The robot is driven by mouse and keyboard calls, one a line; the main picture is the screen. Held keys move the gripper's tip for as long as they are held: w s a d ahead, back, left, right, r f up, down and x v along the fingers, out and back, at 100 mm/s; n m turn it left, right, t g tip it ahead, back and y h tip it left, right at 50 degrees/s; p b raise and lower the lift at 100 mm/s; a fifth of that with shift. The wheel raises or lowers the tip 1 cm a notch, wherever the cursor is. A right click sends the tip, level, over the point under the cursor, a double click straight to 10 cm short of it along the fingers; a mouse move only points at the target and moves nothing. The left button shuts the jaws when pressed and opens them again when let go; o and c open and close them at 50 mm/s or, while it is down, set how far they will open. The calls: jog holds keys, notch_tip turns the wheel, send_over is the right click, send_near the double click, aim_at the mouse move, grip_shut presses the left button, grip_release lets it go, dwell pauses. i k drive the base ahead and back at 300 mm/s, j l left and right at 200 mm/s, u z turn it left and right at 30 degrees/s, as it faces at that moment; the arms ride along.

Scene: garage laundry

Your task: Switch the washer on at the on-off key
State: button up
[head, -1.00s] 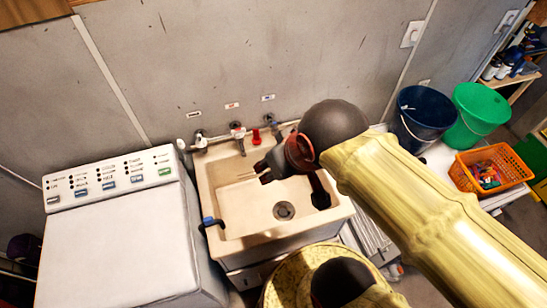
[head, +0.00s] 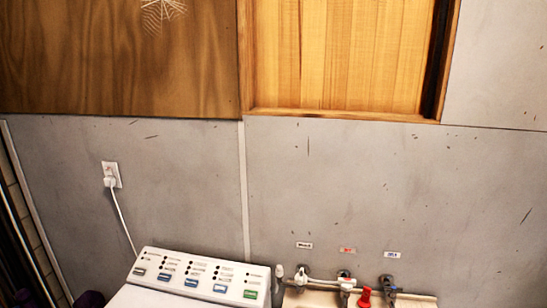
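The white washer (head: 150,298) shows at the bottom of the head view, mostly cut off by the lower edge. Its sloped control panel (head: 178,258) is in full view, with small dark indicator dots and printed labels too small to read. Along its front runs a row of keys: a grey key (head: 139,271) at the left end, blue keys (head: 191,282) between, and a green key (head: 250,294) at the right end. I cannot tell from the labels which one is the on-off key. My gripper and arm are not in view.
A wall outlet (head: 111,174) with a plugged-in white cord (head: 123,218) is above the washer. Right of the washer are taps, one with a red handle (head: 365,297), above the sink's back rim (head: 415,297). A wooden cabinet (head: 120,60) hangs above.

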aim_at(138, 271)
jog(key=u, duration=1.4)
